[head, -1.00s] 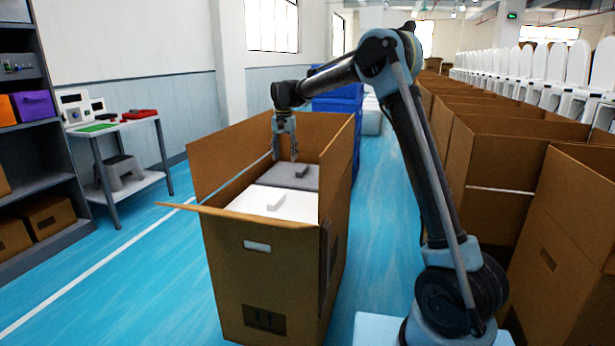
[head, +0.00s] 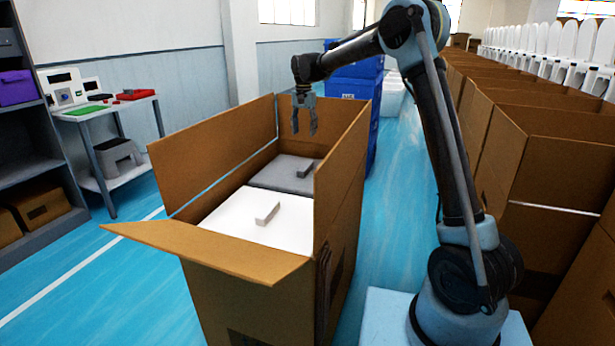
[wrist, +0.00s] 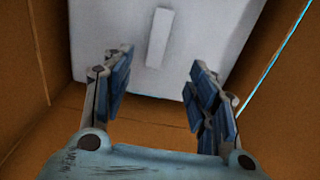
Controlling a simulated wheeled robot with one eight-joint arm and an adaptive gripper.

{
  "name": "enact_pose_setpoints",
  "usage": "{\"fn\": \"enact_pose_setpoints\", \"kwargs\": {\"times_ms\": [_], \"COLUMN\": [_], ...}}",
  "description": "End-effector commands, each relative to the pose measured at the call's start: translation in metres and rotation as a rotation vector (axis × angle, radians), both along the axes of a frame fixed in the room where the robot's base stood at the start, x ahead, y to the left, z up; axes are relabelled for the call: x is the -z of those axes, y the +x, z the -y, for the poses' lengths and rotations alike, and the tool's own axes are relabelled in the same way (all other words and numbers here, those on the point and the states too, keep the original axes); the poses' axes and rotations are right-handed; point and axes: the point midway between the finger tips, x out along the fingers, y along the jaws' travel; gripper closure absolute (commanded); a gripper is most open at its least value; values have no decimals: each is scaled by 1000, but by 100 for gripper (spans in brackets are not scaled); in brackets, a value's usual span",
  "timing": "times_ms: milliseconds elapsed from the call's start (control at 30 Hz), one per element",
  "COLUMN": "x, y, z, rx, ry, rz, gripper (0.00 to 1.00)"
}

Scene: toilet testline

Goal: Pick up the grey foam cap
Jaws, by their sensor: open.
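The grey foam cap (head: 270,176) lies flat in the back half of the open cardboard box (head: 165,238). A darker grey raised bar (head: 306,168) is on its top. My gripper (head: 304,132) hangs above the back end of the box, fingers pointing down, open and empty. It is apart from the cap. In the wrist view, the cap (wrist: 215,28) appears as a pale panel with its bar (wrist: 159,37) beyond and between my two blue-padded fingers (wrist: 160,64). The box's right wall hides the cap's right edge in the head view.
A white cap (head: 235,216) with a bar fills the box's front half. The box walls rise around both caps, and a front flap (head: 200,250) folds outward. Blue crates (head: 355,90) stand behind, open cartons (head: 555,160) at right, a small table (head: 90,112) at left.

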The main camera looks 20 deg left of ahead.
Motion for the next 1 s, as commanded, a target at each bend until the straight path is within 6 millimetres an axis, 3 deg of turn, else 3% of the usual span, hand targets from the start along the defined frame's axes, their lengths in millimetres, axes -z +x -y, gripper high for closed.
{"fn": "enact_pose_setpoints", "kwargs": {"times_ms": [167,700,1000], "x": [16,107,125], "y": [0,-5,-5], "z": [-1,-9,-8], "rx": [-1,-11,-11], "ry": [0,0,0], "rz": [0,0,0], "gripper": [47,47,47]}}
